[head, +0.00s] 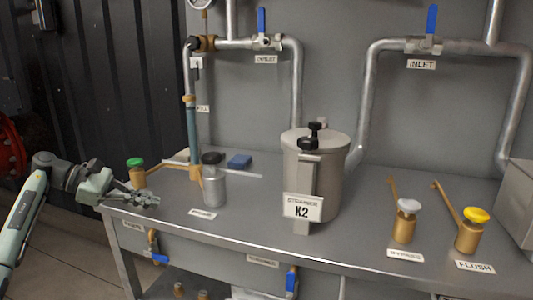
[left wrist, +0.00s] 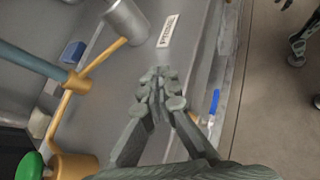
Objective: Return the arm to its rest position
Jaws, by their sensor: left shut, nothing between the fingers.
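My left gripper (head: 148,200) is at the left front corner of the grey bench, in front of the green-capped brass valve (head: 137,172). Its fingers are shut with nothing between them. In the left wrist view the closed fingertips (left wrist: 160,82) are over the bench's front edge. They are apart from the grey cylinder (left wrist: 126,20) and the brass fittings. My left arm comes in from the left edge of the head view. My right gripper does not show in the head view.
The bench (head: 375,235) holds the grey cylinder with black cap (head: 214,188), the K2 strainer (head: 325,180), and brass valves with grey (head: 405,220) and yellow (head: 472,230) caps. A blue block (head: 239,161) lies at the back. Blue-handled valves (head: 291,280) sit below the front edge.

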